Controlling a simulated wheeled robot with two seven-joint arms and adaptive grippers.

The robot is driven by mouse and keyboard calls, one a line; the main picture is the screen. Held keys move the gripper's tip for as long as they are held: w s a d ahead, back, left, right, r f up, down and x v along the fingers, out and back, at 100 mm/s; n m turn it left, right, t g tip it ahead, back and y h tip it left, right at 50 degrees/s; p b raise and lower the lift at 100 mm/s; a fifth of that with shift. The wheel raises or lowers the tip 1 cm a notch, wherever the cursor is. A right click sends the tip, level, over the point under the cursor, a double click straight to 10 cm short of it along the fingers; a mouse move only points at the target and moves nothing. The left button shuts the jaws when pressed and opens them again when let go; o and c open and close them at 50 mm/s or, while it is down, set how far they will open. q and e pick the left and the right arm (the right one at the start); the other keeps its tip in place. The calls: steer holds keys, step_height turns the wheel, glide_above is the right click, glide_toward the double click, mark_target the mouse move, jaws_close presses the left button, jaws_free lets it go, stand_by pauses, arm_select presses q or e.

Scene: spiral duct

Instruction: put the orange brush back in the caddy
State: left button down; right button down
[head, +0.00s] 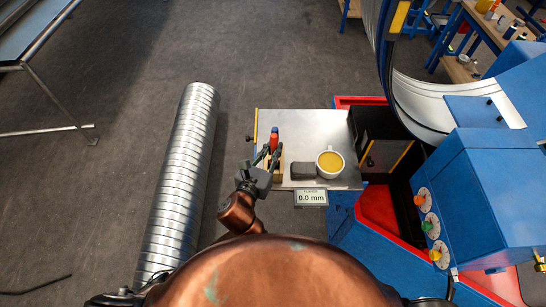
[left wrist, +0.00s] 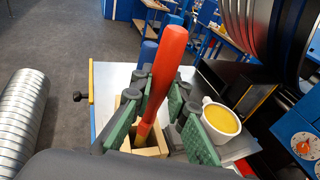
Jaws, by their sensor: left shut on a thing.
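The orange brush (left wrist: 165,70) has a thick red-orange handle that stands nearly upright, slightly tilted, in the left wrist view. My left gripper (left wrist: 158,108), with green finger pads, is shut on it. The brush also shows small in the head view (head: 273,141), at the left part of the metal table. The caddy (left wrist: 152,152) is a light wooden box directly below the gripper, partly hidden by the fingers. The brush's lower end runs down to the caddy's opening; I cannot tell how deep it sits. My right gripper is not in view.
A white cup of yellow stuff (head: 329,162) and a dark block (head: 303,171) stand right of the caddy on the metal table (head: 310,126). A blue handle (left wrist: 148,52) rises behind the brush. A spiral duct (head: 181,180) lies left; a blue machine (head: 480,190) stands right.

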arm_select(q)
steer(key=shift+f, duration=2.15)
steer(key=c, duration=1.9)
jaws_free()
steer(key=shift+s+a+r, duration=0.1)
steer(key=shift+s+r, duration=0.05)
steer(key=shift+r, duration=0.05)
steer(key=p+v, duration=0.4)
steer(key=v, duration=0.7)
steer(key=shift+s+a, duration=0.15)
steer(key=shift+s, duration=0.15)
